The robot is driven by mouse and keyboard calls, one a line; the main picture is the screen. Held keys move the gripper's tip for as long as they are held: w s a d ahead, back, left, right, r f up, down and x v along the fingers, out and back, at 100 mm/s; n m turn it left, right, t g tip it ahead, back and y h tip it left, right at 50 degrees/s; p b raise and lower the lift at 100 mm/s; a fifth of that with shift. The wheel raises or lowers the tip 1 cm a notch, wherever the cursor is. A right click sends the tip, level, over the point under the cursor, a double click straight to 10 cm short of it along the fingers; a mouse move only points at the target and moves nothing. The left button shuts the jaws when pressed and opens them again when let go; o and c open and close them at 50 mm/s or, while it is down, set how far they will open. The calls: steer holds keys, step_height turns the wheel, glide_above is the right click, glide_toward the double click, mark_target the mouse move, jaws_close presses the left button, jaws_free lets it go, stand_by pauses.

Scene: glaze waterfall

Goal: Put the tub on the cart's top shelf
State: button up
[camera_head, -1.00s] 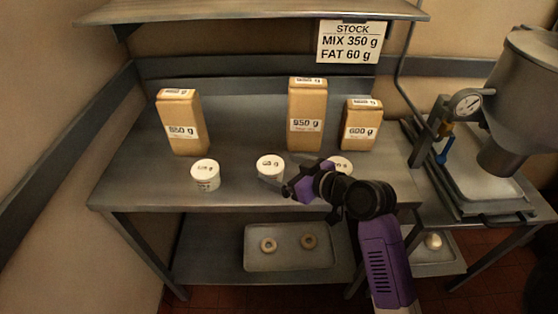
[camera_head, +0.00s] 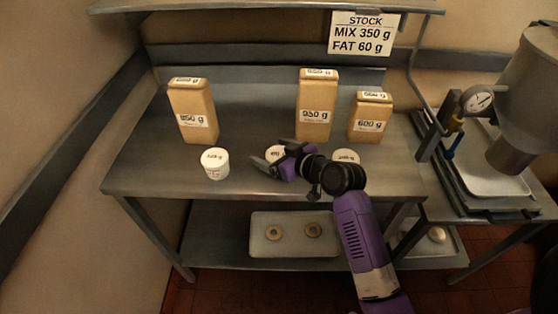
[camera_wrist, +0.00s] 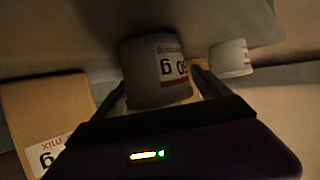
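Three white lidded tubs stand on the steel table: a left tub (camera_head: 215,164), a middle tub (camera_head: 274,153) and a right tub (camera_head: 346,156). My gripper (camera_head: 268,160) is at the middle tub and partly hides it. In the wrist view a tub (camera_wrist: 156,72) sits upside down in the picture, between the two spread fingers (camera_wrist: 160,92), with its label partly readable. The fingers look open, and I cannot tell whether either touches the tub. The right tub is partly behind my arm. I cannot make out a cart for certain.
Paper bags stand behind the tubs: a left bag (camera_head: 193,112), a tall middle bag (camera_head: 317,105) and a right bag (camera_head: 370,118). A stock sign (camera_head: 364,34) reads MIX 350 g, FAT 60 g. A tray (camera_head: 262,247) with two rings lies on the lower shelf. A hopper machine (camera_head: 522,90) stands right.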

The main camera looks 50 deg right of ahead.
steer(key=c, duration=1.3)
steer(key=shift+c, duration=0.2)
steer(key=shift+r, duration=0.1)
